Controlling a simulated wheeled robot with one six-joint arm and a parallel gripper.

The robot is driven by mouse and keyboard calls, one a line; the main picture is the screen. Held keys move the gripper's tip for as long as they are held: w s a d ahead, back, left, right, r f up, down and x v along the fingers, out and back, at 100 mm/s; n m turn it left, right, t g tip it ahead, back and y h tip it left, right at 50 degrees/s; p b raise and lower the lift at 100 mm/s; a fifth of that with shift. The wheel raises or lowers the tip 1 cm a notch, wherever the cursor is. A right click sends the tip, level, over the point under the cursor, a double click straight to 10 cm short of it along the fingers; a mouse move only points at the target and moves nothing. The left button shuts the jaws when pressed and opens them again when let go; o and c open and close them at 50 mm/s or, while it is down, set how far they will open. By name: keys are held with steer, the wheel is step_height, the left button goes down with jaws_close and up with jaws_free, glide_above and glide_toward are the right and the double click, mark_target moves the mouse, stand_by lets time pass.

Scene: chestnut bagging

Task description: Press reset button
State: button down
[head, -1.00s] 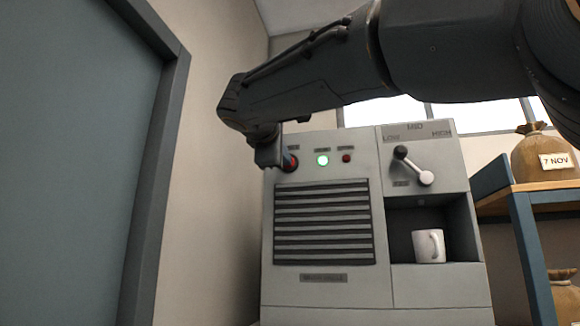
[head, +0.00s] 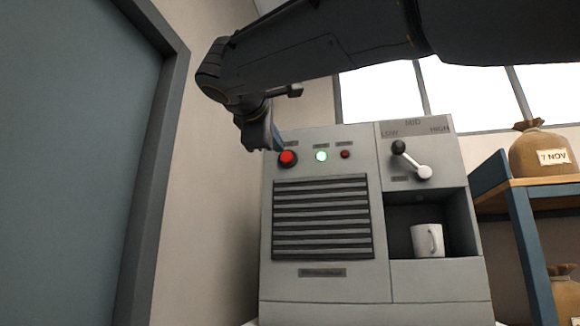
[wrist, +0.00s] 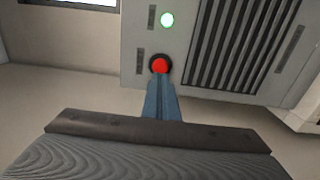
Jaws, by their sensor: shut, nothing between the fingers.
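The red reset button (head: 288,158) sits in a dark ring at the upper left of the grey machine's front (head: 385,285). It also shows in the wrist view (wrist: 160,65), just beyond my fingertips. My gripper (head: 276,146) is shut and empty, at the upper left of the button in the head view. In the wrist view, the closed blue fingers (wrist: 161,88) point at the button. The button's face is uncovered in the head view. I cannot tell the exact gap between fingertips and button.
A lit green lamp (head: 321,156) and a small red lamp (head: 345,154) are right of the button. A lever (head: 411,160) is further right, above a niche with a white mug (head: 427,240). A shelf (head: 527,240) with sacks (head: 541,152) stands at right, a door (head: 70,170) at left.

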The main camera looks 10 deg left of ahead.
steer(key=shift+s+a+b, duration=0.15)
steer(key=shift+s+b, duration=0.25)
steer(key=shift+s, duration=1.5)
steer(key=shift+s, duration=0.1)
